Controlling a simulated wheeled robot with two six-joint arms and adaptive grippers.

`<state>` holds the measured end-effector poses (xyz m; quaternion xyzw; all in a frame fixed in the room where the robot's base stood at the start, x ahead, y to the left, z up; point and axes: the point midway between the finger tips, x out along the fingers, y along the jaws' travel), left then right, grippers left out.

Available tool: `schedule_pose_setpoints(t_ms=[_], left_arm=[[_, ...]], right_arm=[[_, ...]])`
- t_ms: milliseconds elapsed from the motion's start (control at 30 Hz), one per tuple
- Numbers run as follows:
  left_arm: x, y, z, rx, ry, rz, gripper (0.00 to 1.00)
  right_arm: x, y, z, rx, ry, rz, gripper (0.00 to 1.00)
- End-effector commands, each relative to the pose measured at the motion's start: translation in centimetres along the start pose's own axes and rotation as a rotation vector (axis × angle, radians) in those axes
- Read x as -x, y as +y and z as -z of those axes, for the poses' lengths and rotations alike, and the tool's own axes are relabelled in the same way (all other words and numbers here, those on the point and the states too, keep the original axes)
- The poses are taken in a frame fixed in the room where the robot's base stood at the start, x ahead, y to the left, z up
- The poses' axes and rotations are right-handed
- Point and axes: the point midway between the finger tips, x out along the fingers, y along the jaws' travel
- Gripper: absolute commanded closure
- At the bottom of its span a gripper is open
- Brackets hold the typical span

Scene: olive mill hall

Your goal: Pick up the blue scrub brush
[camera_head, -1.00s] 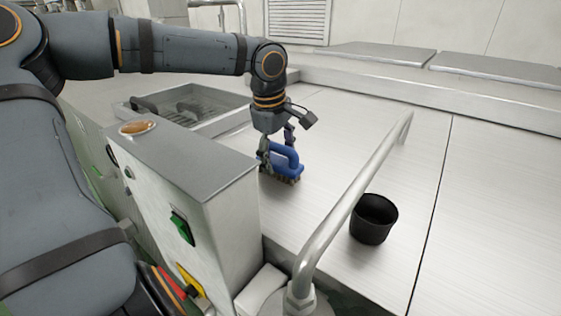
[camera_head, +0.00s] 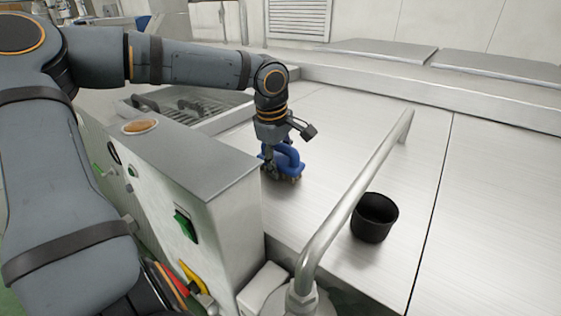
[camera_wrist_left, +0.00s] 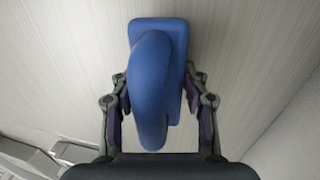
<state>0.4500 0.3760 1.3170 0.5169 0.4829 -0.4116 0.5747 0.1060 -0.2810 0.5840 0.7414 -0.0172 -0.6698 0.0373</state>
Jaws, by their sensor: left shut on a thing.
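The blue scrub brush (camera_head: 289,158) is at the far left part of the steel worktop, bristles down. My left gripper (camera_head: 270,164) comes down on it from above and is shut on its arched handle. In the left wrist view the brush (camera_wrist_left: 152,80) fills the middle, with the gripper's fingers (camera_wrist_left: 158,108) on both sides of the handle. The bristles are hidden in that view. I cannot tell whether the brush still touches the worktop. My right gripper does not show.
A black cup (camera_head: 374,218) stands on the worktop (camera_head: 425,190). A slanted metal rail (camera_head: 350,200) crosses in front of it. A grey control cabinet (camera_head: 190,160) with a green switch stands left of the brush. A tray with slats (camera_head: 190,105) lies behind.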

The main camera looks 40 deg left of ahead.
Motion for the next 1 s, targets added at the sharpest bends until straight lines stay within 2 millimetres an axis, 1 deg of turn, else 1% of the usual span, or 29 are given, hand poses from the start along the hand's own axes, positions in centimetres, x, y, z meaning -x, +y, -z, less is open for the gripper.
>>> schedule_pose_setpoints(t_ms=[267,333,367,467,600,700,833,1000], left_arm=[[0.0,0.0,0.0,0.0,0.001,0.0,0.9],[0.4,0.1,0.1,0.0,0.002,-0.001,0.9],[0.8,0.2,0.1,0.0,0.004,-0.003,0.9],[2.7,0.6,0.1,0.001,0.006,-0.005,0.9],[6.0,1.3,0.1,0.003,0.006,-0.004,0.9],[7.9,1.6,0.1,0.002,0.004,-0.003,0.9],[9.4,1.9,0.1,0.001,0.002,-0.001,0.9],[9.9,2.0,0.0,0.0,0.0,0.0,0.9]], right_arm=[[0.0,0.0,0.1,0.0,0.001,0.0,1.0],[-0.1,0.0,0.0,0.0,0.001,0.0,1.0],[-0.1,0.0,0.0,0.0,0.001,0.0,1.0],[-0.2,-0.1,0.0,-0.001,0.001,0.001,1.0],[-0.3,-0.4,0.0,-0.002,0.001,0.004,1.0],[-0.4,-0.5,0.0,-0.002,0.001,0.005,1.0],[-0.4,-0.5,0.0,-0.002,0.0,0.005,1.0],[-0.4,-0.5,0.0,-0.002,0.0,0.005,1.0]])
